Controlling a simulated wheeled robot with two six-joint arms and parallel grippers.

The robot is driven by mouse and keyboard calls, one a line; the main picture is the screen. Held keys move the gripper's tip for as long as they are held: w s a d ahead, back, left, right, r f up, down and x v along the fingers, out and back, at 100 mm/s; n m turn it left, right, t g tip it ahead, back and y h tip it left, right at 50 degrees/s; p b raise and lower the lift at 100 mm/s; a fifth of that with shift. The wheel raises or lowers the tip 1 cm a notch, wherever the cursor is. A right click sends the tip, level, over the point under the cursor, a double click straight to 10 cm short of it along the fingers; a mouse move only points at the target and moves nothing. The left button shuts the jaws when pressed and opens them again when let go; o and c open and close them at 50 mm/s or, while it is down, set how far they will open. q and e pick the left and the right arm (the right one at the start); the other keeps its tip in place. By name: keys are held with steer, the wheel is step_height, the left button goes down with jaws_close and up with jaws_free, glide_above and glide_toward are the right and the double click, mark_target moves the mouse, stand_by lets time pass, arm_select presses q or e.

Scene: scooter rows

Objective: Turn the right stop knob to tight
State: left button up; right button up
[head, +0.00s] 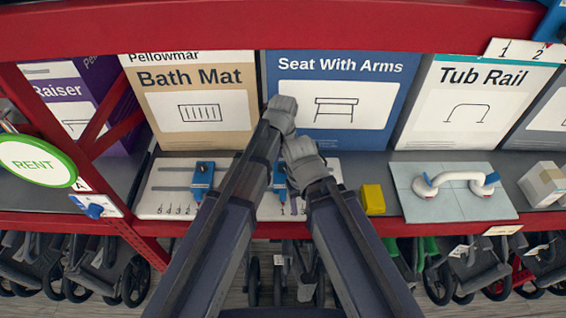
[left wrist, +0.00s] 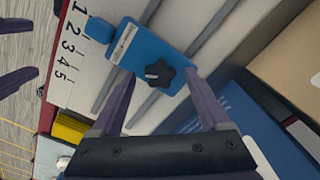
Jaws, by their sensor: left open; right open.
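The right stop (head: 279,178) is a blue block on the white slotted board (head: 172,176), partly hidden by my arms in the head view. In the left wrist view, the blue stop (left wrist: 134,52) carries a black lobed knob (left wrist: 161,74) with a short white mark pointing left. My left gripper (left wrist: 158,76) is open, its two fingertips on either side of the knob; contact cannot be told. My right gripper (head: 305,165) sits lower in the head view; its fingers show open and empty at the left wrist view's left edge (left wrist: 33,50).
Another blue stop (head: 201,178) stands on the board further left. A yellow block (head: 373,199) lies right of the board, and a white handle (head: 455,182) on a grey tile beyond it. Boxes stand behind. The red shelf edge (head: 420,228) runs in front.

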mark_target(283, 167)
arm_select(q)
steer(key=shift+r+p, duration=3.9)
steer(key=shift+r, duration=0.05)
steer(key=shift+s+f, duration=0.1)
